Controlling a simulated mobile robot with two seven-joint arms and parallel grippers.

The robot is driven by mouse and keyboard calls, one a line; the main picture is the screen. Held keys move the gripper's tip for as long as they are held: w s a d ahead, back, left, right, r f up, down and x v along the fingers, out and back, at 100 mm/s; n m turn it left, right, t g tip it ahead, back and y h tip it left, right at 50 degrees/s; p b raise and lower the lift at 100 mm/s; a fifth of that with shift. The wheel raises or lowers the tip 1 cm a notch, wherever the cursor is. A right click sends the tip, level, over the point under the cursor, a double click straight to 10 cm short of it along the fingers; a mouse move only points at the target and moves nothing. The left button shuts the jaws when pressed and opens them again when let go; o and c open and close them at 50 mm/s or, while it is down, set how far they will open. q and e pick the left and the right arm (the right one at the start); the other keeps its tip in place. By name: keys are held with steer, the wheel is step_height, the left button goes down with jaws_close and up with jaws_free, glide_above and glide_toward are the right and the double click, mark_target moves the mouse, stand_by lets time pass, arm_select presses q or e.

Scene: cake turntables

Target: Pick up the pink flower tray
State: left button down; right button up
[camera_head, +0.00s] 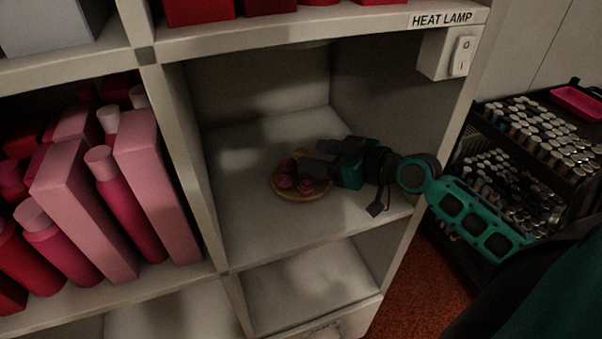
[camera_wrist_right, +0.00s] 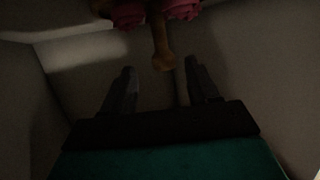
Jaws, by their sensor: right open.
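The pink flower tray is a round yellowish tray (camera_head: 298,196) with several pink flowers (camera_head: 287,181) on it. It lies on the floor of the open shelf compartment under the heat lamp label. My right gripper (camera_head: 310,170) reaches in from the right, with its fingers over or beside the tray's right part. In the right wrist view, the open fingers (camera_wrist_right: 160,85) are apart, with nothing between their tips. A tan, handle-like part (camera_wrist_right: 162,45) and pink flowers (camera_wrist_right: 150,12) show just beyond them. Whether the fingers touch the tray cannot be told. My left gripper is not in view.
The compartment's side wall (camera_head: 184,150) stands left of the tray. A heat lamp switch (camera_head: 461,56) is on the upper right frame. Pink and red bottles and boxes (camera_head: 157,185) fill the left shelf. A black cart (camera_head: 575,165) with small jars stands at right.

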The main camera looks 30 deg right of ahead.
mark_target(307, 155)
steer(key=shift+a+x, duration=0.1)
steer(key=shift+x, duration=1.05)
steer(key=shift+a+x, duration=0.15)
steer(key=shift+x, duration=1)
steer(key=shift+s+f, duration=0.1)
jaws_close()
